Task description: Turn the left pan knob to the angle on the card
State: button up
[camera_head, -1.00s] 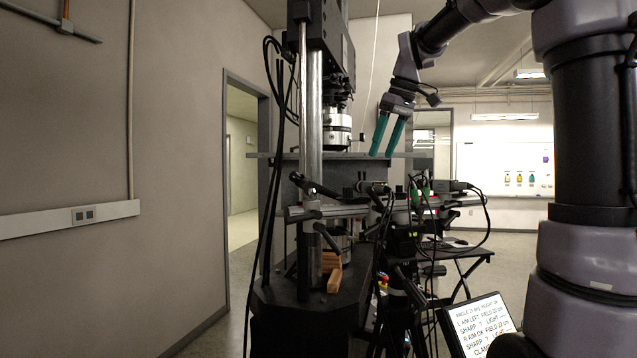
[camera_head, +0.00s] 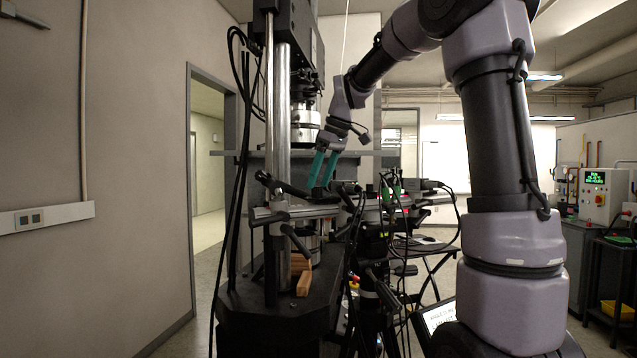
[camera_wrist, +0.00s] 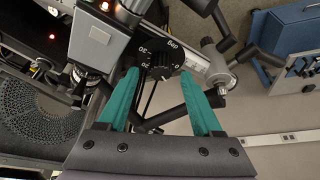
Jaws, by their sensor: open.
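A black pan knob (camera_wrist: 161,72) sits on a dark dial plate with white marks, among them "30" and "deg", in the wrist view. I cannot read its exact angle. My gripper (camera_wrist: 159,76) is open, with its two teal fingers reaching either side of the knob in the picture; contact is not visible. In the head view my gripper (camera_head: 320,185) points down just above the camera rail (camera_head: 290,213), and the knob is too small to pick out. The card (camera_head: 439,314) is at the bottom, partly hidden by my arm, its text unreadable.
A steel testing-machine column (camera_head: 281,150) stands left of my gripper. Wooden blocks (camera_head: 303,283) lie on its base. Cables hang around the rail and tripod. In the wrist view a grey camera body (camera_wrist: 103,40) is close left of the fingers and a metal clamp (camera_wrist: 217,62) close right.

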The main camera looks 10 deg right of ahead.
jog(key=shift+w+a+f, duration=0.1)
jog(key=shift+a+f, duration=0.05)
jog(key=shift+f, duration=0.4)
grip_shut()
